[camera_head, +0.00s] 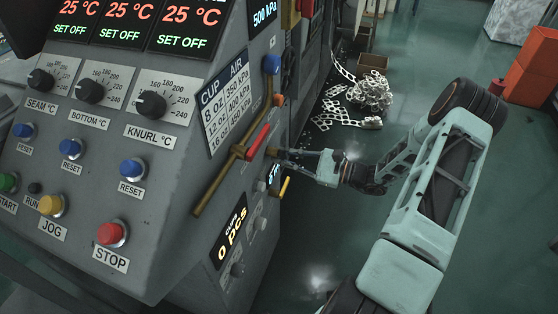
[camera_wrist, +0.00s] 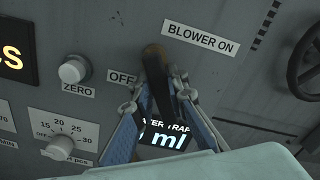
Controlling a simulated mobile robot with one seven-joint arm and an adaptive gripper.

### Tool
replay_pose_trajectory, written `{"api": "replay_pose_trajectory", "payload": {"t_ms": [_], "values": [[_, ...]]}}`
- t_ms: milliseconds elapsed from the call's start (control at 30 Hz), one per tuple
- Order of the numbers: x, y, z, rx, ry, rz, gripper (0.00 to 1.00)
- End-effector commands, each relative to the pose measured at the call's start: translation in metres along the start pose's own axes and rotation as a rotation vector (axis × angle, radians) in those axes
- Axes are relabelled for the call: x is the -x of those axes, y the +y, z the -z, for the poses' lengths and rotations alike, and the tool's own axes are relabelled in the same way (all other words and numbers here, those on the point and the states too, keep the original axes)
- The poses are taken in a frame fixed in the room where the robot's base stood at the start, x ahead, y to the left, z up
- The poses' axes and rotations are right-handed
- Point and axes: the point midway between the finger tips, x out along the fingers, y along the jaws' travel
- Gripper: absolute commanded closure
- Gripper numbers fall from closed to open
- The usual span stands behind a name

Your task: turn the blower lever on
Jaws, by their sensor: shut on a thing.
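The blower lever (camera_wrist: 155,62), with a worn brass-brown grip, stands out from the grey panel in the wrist view. It sits between the OFF label (camera_wrist: 121,78) on its left and the BLOWER ON label (camera_wrist: 201,38) at its upper right. Its pivot is hidden, and I cannot tell its exact setting. My gripper (camera_wrist: 160,84) is shut on it, one finger on each side. In the head view my gripper (camera_head: 281,153) reaches the machine's side panel from the right; the lever end there is small and partly hidden.
A brass pipe with a red handle (camera_head: 258,141) is just left of my gripper. A yellow handle (camera_head: 285,187) is just below it. A blue-ended lever (camera_head: 271,64) is above. A white ZERO knob (camera_wrist: 73,69) is left of the lever. Scrap (camera_head: 367,96) lies on the floor behind.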

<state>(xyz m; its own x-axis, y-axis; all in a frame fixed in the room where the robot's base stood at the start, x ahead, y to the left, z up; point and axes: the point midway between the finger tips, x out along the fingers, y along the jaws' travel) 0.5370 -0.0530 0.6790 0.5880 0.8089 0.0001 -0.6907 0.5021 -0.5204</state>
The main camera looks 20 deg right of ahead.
Motion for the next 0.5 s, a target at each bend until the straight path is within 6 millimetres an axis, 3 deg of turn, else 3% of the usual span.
{"api": "replay_pose_trajectory", "payload": {"t_ms": [500], "values": [[0.001, -0.011, -0.001, 0.492, 0.002, 0.0, 1.0]]}}
